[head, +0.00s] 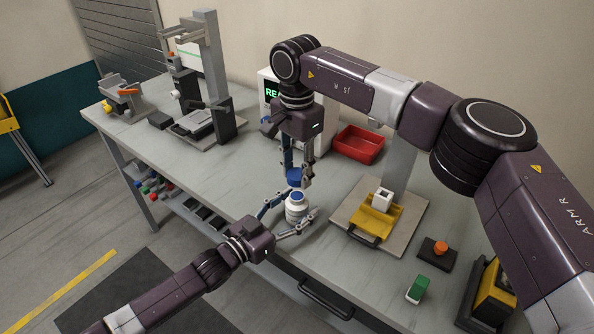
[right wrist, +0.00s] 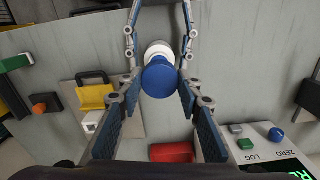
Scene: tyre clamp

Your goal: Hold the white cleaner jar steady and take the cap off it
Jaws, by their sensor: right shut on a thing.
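The white cleaner jar (head: 296,212) stands upright near the front edge of the bench. The cap looks raised off the jar.
A yellow tray fixture (head: 372,219) on a board stands right of the jar, with a red bin (head: 359,145) behind. An orange button (head: 440,248) and a green-topped block (head: 418,288) sit further right.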

